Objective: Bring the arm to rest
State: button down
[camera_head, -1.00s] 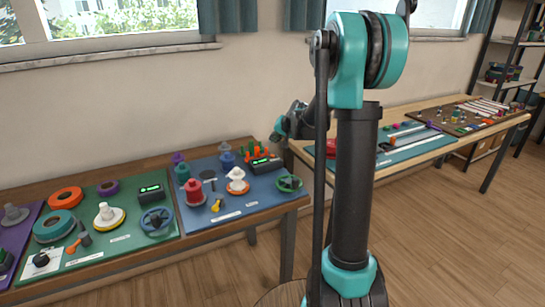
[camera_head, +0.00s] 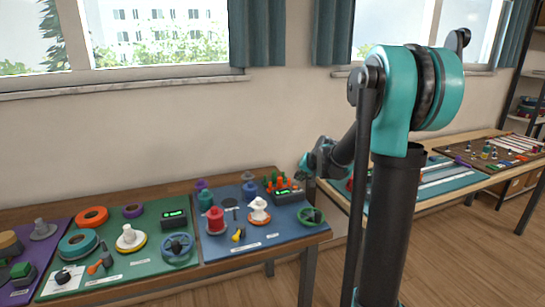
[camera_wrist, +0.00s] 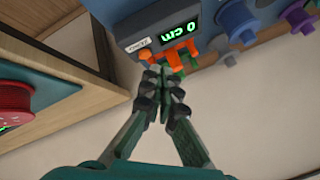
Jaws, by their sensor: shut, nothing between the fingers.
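My arm stands at the right of the head view, with its upper column upright and its forearm reaching back and left. My gripper (camera_head: 303,172) is small there, beside the right end of the blue mat (camera_head: 300,232) and in front of the wall. In the wrist view my gripper (camera_wrist: 162,72) has its fingertips together and holds nothing. The fingertips appear just below a dark counter box (camera_wrist: 158,22) with a green "0 cm" display and orange and green pegs (camera_wrist: 178,52). I cannot tell how far the fingertips are from the pegs.
The left table holds a green mat (camera_head: 135,268) and a purple mat (camera_head: 45,250) with spools and rings. A second table (camera_head: 480,180) at right carries a teal mat and a brown board. Open floor (camera_head: 480,270) lies in front of it.

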jog(key=s+f, duration=0.1)
jog(key=s, duration=0.5)
jog(key=s+f+n+g+h, duration=0.1)
jog(key=s+f, duration=0.1)
jog(key=s, duration=0.4)
jog(key=s+d+f+n, duration=0.1)
jog(key=s, duration=0.5)
jog(key=shift+s+f+g, duration=0.3)
jog(key=shift+f+g, duration=0.05)
jog(key=shift+g, duration=0.05)
jog(key=s+d+f+g+h, duration=0.1)
jog(key=s+f, duration=0.2)
jog(key=s, duration=0.5)
jog(key=s+d+f+n+h, duration=0.1)
jog(key=s+f, duration=0.2)
jog(key=s, duration=0.5)
jog(key=shift+s+d+f+n+g, duration=0.3)
jog(key=shift+d+f+g, duration=0.1)
